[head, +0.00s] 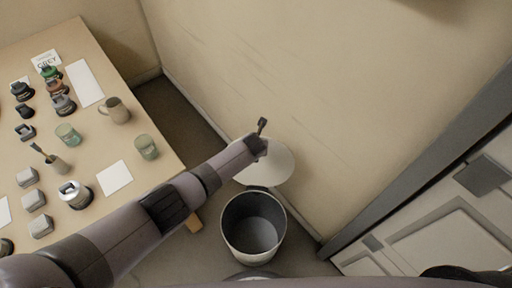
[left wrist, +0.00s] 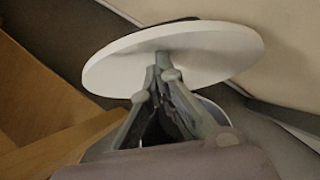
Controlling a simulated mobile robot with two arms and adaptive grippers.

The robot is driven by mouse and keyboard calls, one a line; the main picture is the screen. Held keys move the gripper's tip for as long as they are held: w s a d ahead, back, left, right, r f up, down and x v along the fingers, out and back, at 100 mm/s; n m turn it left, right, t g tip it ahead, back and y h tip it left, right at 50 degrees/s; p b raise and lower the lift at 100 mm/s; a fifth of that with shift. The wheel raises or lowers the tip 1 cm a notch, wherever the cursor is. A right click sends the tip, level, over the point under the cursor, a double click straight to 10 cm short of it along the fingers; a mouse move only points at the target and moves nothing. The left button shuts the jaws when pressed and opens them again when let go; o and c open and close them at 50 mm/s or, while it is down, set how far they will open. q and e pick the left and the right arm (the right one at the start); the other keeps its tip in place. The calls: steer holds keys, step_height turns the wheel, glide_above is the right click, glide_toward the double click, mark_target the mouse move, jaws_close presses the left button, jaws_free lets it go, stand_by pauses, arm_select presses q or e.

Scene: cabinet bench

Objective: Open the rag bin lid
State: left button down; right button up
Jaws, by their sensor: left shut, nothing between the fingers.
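The rag bin (head: 228,238) is a round, pale bin with a dark, open interior, standing on the floor between the table and the wall. Its round white lid (head: 277,170) is raised off the mouth at the bin's far side, towards the wall. The lid shows in the left wrist view as a tilted white disc (left wrist: 222,55). My left gripper (head: 262,126) is shut and empty. In the head view it overlaps the lid's upper edge. In the left wrist view its closed fingertips (left wrist: 163,62) are over the lid's face; whether they touch it is unclear. My right gripper is not in view.
A wooden table (head: 110,150) at the left holds several jars, a mug (head: 116,110), small containers and white cards. The beige wall (head: 330,90) rises close behind the bin. A grey panelled cabinet or door (head: 440,235) is at the right.

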arm_select(q)
steer(key=v, duration=1.2)
